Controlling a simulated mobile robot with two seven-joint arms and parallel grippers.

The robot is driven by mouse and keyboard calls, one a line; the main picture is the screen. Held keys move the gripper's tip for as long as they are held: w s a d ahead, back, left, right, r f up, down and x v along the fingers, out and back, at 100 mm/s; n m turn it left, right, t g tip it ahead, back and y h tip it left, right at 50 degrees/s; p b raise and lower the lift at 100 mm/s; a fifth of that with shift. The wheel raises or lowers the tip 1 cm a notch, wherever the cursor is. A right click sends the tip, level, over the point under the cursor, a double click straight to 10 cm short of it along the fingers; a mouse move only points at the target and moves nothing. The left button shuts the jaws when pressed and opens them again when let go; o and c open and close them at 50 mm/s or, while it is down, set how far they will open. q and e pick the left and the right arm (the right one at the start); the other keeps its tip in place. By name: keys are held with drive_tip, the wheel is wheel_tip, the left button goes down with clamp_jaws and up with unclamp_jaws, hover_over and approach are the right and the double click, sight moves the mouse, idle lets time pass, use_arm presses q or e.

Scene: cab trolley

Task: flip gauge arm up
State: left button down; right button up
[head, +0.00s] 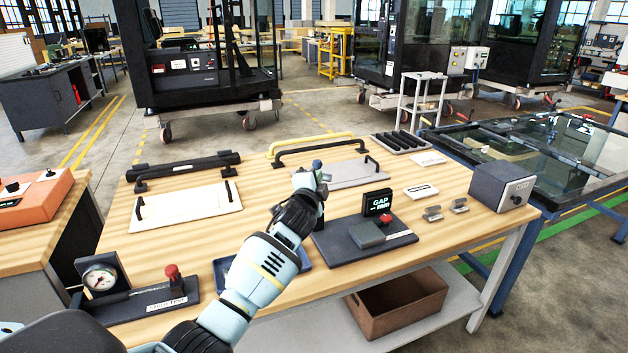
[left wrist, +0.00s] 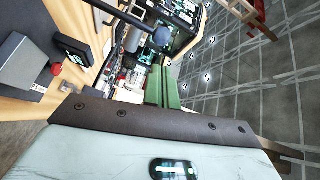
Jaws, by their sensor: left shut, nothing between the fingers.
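The gap gauge has a dark base plate (head: 345,243) on the wooden table, with a grey block (head: 366,234), a red button (head: 387,222) and a black display (head: 377,203) reading GAP. In the left wrist view, its display (left wrist: 75,52) and block (left wrist: 28,62) are at the left. A dark arm ending in a round blue-grey knob (left wrist: 161,37) points away from the table there. The knob also shows in the head view (head: 317,164), just above my left gripper (head: 318,181). My left gripper is shut and empty beside it; contact cannot be told. My left arm hides part of the gauge's left side.
A white panel with handles (head: 190,208), a grey plate (head: 352,174) and a yellow bar handle (head: 325,139) lie behind. A dial gauge stand (head: 135,300) is front left. A grey box (head: 503,184) stands right, and a brown bin (head: 400,303) sits on the lower shelf.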

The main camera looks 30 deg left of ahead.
use_arm(q)
drive_tip(key=shift+s+d, duration=0.25)
drive_tip(key=shift+s, duration=0.4)
drive_tip(key=shift+f, duration=0.1)
drive_tip(key=s+d+f+n+g+h, duration=0.2)
drive_tip(key=s+d+f, duration=0.2)
drive_tip(key=s+f, duration=0.75)
drive_tip(key=s+d+f+n+g+h, duration=0.2)
drive_tip(key=s+d+f, duration=0.2)
drive_tip(key=s+f, duration=0.75)
drive_tip(key=s+d+f+n+g, duration=0.1)
drive_tip(key=s+f, duration=0.3)
drive_tip(key=s, duration=0.5)
drive_tip(key=s+d+f+n+g+h, duration=0.1)
drive_tip(key=s+d+f+n, duration=0.2)
drive_tip(key=s, duration=0.7)
drive_tip(key=s+d+f+n+g+h, duration=0.1)
drive_tip(key=s+d+f+n+g, duration=0.1)
drive_tip(key=s+f, duration=0.3)
drive_tip(key=s, duration=0.4)
drive_tip(key=shift+s+d+f, duration=0.15)
drive_tip(key=shift+s+d, duration=0.15)
drive_tip(key=shift+s, duration=0.05)
